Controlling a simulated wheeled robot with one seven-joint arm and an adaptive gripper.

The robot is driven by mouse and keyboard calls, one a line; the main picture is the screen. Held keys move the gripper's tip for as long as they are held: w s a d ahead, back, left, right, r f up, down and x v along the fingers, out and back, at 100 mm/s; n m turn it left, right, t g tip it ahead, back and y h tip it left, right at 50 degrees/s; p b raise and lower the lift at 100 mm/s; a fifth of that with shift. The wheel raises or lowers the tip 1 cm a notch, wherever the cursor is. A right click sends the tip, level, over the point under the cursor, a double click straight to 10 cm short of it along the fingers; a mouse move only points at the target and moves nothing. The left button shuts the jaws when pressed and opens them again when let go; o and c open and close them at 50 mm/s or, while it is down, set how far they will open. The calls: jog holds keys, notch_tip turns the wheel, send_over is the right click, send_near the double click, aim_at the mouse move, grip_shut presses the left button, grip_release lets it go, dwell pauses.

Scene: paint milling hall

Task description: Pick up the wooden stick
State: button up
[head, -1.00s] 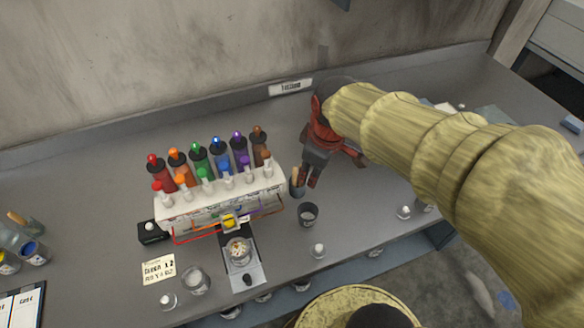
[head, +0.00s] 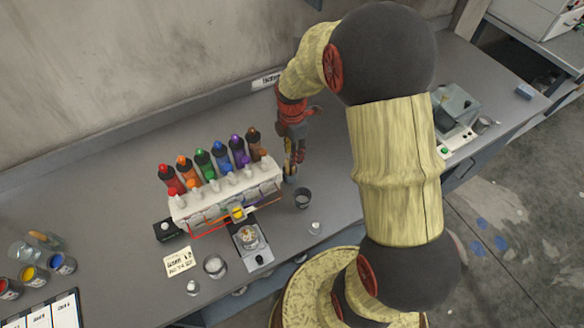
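Tan wooden sticks (head: 288,150) stand in a small dark cup (head: 290,174) at the right end of the dropper-bottle rack in the head view. My gripper (head: 293,146) points down right above this cup, with its fingers beside the stick tops. The fingers are small and partly overlap the sticks, so I cannot tell whether they are open or shut on one. Another wooden-looking stick (head: 42,237) leans in a clear jar at the far left.
The white rack (head: 222,193) holds several coloured bottles just left of my gripper. A dark cup (head: 302,198) stands close in front. A small scale (head: 250,250), a note card (head: 178,262) and paint pots (head: 62,263) lie further left. The bench behind the rack is clear.

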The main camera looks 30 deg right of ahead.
notch_tip(320, 180, down, 5)
jog(key=shift+s+f+b, duration=0.1)
jog(key=shift+b, duration=0.35)
jog(key=c, duration=0.8)
grip_shut()
